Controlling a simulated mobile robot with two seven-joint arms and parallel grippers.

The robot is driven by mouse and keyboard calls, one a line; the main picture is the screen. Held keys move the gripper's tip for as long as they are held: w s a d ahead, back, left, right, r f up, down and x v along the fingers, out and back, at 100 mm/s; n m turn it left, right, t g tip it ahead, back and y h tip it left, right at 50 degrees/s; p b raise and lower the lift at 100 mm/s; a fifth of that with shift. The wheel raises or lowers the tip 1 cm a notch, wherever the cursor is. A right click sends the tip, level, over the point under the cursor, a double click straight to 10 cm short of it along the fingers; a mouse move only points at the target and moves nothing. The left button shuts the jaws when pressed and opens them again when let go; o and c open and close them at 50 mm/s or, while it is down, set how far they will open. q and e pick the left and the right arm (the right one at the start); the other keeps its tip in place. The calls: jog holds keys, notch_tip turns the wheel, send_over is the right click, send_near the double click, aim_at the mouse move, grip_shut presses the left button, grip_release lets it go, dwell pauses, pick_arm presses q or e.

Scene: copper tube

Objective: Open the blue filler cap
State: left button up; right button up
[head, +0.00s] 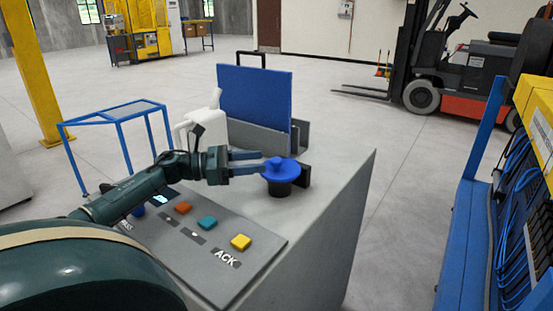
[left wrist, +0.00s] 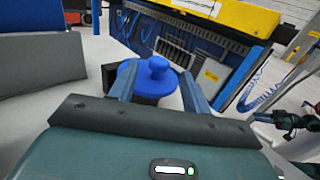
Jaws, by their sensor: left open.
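The blue filler cap (head: 281,168) is a round lid with a knob, on a dark filler neck (head: 280,188) on top of the grey cabinet (head: 330,190). In the left wrist view the cap (left wrist: 155,75) lies between my two fingers. My left gripper (head: 262,162) is open, reaching in from the left with its fingers at the cap. I cannot tell whether the fingers touch it. In the left wrist view the left gripper (left wrist: 160,92) has one finger on each side of the cap. The right gripper is not clearly shown in the head view.
A black block (head: 304,176) stands right beside the neck. Behind are a blue panel (head: 254,95) in a grey holder and a white jug (head: 206,125). A sloped button panel (head: 205,235) lies in front. A blue rack (head: 470,220) stands across a floor gap on the right.

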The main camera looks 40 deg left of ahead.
aim_at(276, 159)
pick_arm(q)
jog(key=shift+x, duration=2.95)
grip_shut()
